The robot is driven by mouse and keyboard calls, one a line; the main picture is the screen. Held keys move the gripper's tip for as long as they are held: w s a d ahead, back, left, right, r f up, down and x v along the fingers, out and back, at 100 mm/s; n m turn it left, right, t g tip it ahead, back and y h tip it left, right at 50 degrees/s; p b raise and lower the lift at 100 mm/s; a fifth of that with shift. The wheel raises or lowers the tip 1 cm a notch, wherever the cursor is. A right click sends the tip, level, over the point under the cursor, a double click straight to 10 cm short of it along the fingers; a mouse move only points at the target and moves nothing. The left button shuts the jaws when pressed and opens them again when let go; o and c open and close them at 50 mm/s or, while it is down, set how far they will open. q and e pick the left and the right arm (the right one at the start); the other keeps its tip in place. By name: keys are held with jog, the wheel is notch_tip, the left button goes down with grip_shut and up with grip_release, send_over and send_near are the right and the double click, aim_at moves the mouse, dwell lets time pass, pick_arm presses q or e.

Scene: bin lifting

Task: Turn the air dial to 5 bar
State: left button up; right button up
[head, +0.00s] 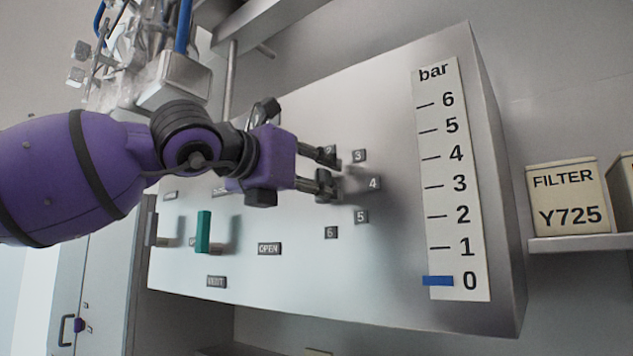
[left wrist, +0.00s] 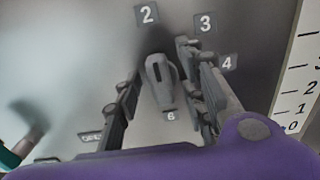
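The grey air dial (left wrist: 162,84) sits on the metal panel, ringed by number labels; 2, 3, 4 and 6 show in the left wrist view. In the head view my gripper mostly hides it, and labels 3 to 6 show around it. My left gripper (head: 328,171) is at the dial, its fingers pointing at the panel. In the left wrist view the fingers (left wrist: 157,66) are apart, one on each side of the dial, with gaps visible. The bar scale (head: 452,180) runs from 0 to 6, and its blue marker (head: 438,281) is at 0. My right gripper is out of view.
A green lever (head: 203,232) stands out from the panel at lower left, near an OPEN label (head: 268,249). A FILTER Y725 box (head: 567,198) stands on a shelf at the right. Pipes and fittings are above my left arm.

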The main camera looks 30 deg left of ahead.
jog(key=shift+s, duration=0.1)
pick_arm(q)
grip_shut()
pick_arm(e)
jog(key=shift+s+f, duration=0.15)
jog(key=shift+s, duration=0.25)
